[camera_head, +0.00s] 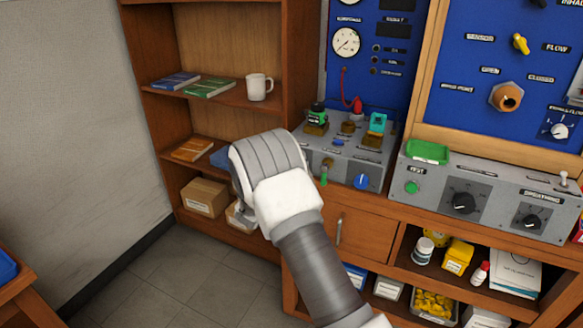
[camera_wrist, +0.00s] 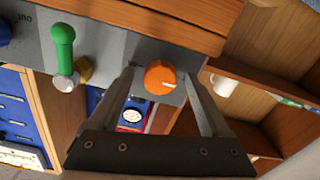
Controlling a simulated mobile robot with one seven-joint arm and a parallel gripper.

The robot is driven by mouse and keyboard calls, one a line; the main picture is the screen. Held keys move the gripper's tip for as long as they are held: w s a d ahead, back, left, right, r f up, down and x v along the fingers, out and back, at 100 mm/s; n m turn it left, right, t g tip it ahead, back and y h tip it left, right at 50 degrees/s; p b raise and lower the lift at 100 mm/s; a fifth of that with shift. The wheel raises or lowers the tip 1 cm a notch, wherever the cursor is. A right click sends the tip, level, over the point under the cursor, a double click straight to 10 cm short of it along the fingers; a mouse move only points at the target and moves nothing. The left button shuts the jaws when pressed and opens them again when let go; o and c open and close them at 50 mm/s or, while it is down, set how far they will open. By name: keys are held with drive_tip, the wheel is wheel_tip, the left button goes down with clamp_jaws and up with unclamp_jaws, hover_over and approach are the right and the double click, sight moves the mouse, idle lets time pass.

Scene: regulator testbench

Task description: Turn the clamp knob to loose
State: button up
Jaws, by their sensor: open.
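An orange round knob (camera_wrist: 160,78) with a white pointer line is on the front face of a grey panel box in the wrist view. No label on it can be read, so I cannot confirm it is the clamp knob. My gripper (camera_wrist: 158,74) is open, with one finger on each side of the orange knob. I cannot tell whether either finger touches it. In the head view my white and grey hand hides the orange knob and its own fingertips. The grey box (camera_head: 344,158) shows to the right of the hand.
A green lever (camera_wrist: 64,48) is beside the knob and also shows in the head view (camera_head: 323,175). A blue knob (camera_head: 361,181) is further right. A wooden shelf with a white mug (camera_head: 258,87) stands to the left. A grey testbench panel (camera_head: 486,201) is at right.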

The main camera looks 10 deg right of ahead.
drive_tip(key=p+v, duration=0.1)
drive_tip(key=v, duration=1.6)
drive_tip(key=shift+s+a, duration=0.15)
drive_tip(key=shift+s, duration=0.05)
drive_tip(key=shift+r, duration=0.1)
